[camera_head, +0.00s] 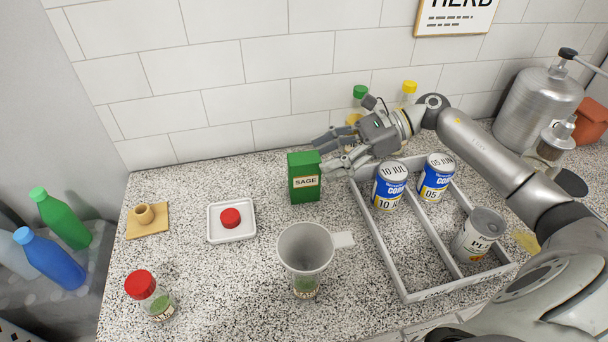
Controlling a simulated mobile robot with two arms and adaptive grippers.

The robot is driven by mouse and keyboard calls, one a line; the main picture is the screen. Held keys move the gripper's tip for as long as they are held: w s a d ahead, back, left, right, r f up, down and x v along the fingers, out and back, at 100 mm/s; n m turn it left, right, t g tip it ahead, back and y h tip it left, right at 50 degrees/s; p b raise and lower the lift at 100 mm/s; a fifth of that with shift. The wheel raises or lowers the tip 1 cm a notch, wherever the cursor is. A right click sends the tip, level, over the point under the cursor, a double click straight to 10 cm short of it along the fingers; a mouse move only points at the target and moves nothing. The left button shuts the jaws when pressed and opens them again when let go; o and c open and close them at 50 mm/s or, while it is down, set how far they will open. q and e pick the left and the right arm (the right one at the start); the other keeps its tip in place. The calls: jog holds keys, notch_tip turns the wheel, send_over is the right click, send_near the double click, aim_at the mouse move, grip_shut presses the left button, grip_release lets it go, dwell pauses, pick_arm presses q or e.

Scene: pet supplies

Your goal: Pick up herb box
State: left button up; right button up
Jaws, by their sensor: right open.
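The herb box (304,183) is a green carton with a white label reading SAGE. It stands upright on the speckled counter, near the tiled back wall. My right gripper (320,152) reaches in from the right at the height of the box's top, with its fingers spread open. The fingertips are at the box's upper right edge in the picture; I cannot tell whether they touch it. Nothing is seen between the fingers. My left gripper is not in view.
A grey funnel (305,249) stands in front of the box over a jar (306,288). A grey divided tray (388,267) with several cans lies to the right. A white dish (231,235) with a red cap is left. Two capped bottles stand behind my gripper.

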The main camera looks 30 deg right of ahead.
aim_at(289, 175)
jog(key=shift+p+x, duration=0.55)
jog(key=shift+x, duration=0.5)
jog(key=p+x, duration=0.1)
jog(key=x, duration=0.2)
jog(key=shift+a+f+p, duration=0.15)
jog(key=shift+f+p, duration=0.05)
jog(key=shift+p, duration=0.15)
jog(key=shift+w+a+f, duration=0.1)
jog(key=shift+a+f, duration=0.15)
jog(key=shift+a, duration=0.1)
jog(key=shift+d, duration=0.1)
jog(key=c, duration=1.2)
